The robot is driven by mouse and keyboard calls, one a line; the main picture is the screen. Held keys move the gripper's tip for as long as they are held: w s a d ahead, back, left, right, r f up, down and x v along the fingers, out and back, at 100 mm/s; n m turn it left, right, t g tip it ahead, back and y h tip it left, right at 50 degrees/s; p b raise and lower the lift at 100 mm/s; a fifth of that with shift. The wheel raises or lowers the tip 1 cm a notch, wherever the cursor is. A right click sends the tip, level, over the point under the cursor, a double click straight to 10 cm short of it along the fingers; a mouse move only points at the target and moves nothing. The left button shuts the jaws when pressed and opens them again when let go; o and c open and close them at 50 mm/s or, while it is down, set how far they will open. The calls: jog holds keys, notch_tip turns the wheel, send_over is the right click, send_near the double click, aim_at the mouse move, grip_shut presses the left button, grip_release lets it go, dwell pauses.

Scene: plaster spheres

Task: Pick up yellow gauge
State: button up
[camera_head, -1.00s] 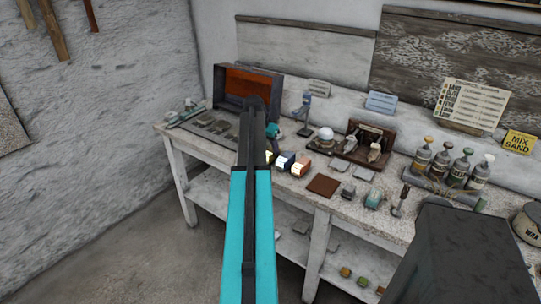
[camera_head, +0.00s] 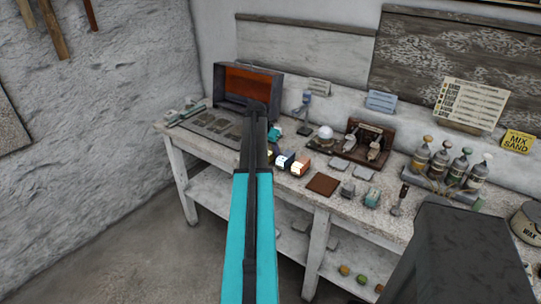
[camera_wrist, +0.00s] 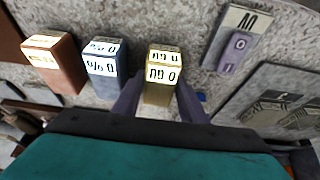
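The yellow gauge (camera_wrist: 162,68) is a small block with a pale, lit label face, standing upright on the bench in the wrist view. My gripper (camera_wrist: 158,92) is open, with one dark purple finger on each side of the gauge's lower body. The fingers are very close to its sides; I cannot tell whether they touch. In the head view my arm hides the gripper and most of the gauge.
A dark blue gauge (camera_wrist: 104,70) and a copper-coloured gauge (camera_wrist: 55,62) stand in a row left of the yellow one. A grey plate with a purple piece (camera_wrist: 235,45) lies to the right. The bench (camera_head: 300,200) is crowded; an open case (camera_head: 246,84) stands behind.

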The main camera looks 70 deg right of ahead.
aim_at(271, 149)
jog(key=c, duration=0.7)
jog(key=shift+r, duration=0.1)
jog(key=shift+r+b, duration=1.1)
jog(key=shift+r, duration=3.8)
